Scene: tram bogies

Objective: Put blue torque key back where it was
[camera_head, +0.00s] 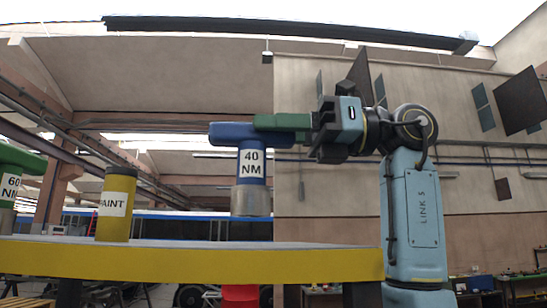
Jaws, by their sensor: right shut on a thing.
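The blue torque key (228,134), labelled 40 NM, is upright with its grey metal end pointing down. It is in the air, over or in front of the yellow-edged table (180,261); its exact depth is hard to tell. My left gripper is not in view.
A green torque key (12,160) labelled 60 NM stands at the left edge. A yellow paint can (117,190) with a dark lid stands on the table's left part. The tabletop right of the can looks clear. A red thing (240,296) shows below the table.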

